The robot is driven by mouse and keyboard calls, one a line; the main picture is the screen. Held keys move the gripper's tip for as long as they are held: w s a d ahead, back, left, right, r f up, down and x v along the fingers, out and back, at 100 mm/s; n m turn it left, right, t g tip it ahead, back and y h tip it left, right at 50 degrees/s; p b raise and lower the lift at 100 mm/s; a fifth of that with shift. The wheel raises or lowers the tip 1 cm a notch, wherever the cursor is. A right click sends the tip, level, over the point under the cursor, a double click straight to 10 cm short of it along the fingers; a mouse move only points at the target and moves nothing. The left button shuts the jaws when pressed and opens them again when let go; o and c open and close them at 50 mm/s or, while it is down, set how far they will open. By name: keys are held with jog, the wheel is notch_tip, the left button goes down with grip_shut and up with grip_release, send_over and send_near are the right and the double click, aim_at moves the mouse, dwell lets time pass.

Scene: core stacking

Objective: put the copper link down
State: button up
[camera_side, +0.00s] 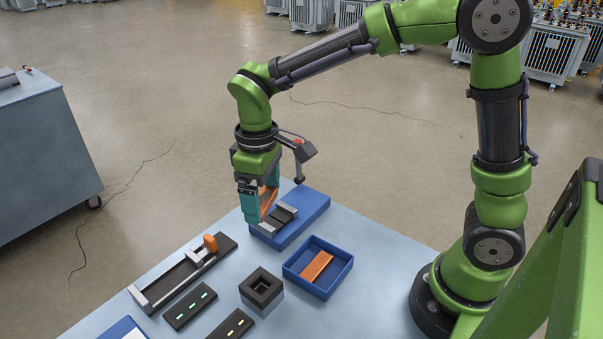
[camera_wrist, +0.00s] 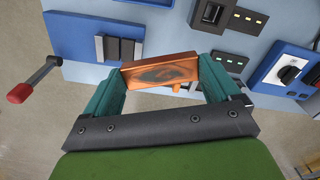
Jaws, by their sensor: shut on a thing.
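My gripper (camera_side: 260,208) has teal fingers and is shut on the copper link (camera_side: 268,201). It holds the link in the air near the table's back edge, close to a blue base (camera_side: 308,212) with dark and grey blocks (camera_side: 282,216). In the wrist view the copper link (camera_wrist: 160,71) spans between the two fingers, its flat face with a dark smudge toward the camera. A gap below the link cannot be judged exactly. Another copper strip (camera_side: 317,266) lies in an open blue tray (camera_side: 345,273), right of and nearer than the gripper.
A dark rail fixture (camera_side: 178,275) with an orange handle (camera_side: 210,243) lies at left. A square hollow block (camera_side: 262,289) stands in front. Dark plates with lit marks (camera_side: 190,307) (camera_side: 233,327) lie nearby. Bare table (camera_side: 385,240) shows right of the tray.

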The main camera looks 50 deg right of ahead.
jog(key=s+a+f+n, duration=0.2)
jog(key=s+a+n, duration=0.15)
jog(key=a, duration=0.55)
jog(key=s+a+f+n, duration=0.25)
jog(key=a+n, duration=0.25)
jog(key=a, duration=0.3)
jog(key=s+a+f+n, duration=0.1)
jog(key=s+a+n, duration=0.35)
jog(key=a, duration=0.45)
jog(key=shift+n, duration=0.4)
jog(key=f, duration=1)
jog(key=shift+w+d, duration=0.15)
jog(key=shift+d, duration=0.15)
jog(key=shift+f, duration=0.15)
jog(key=o, duration=1)
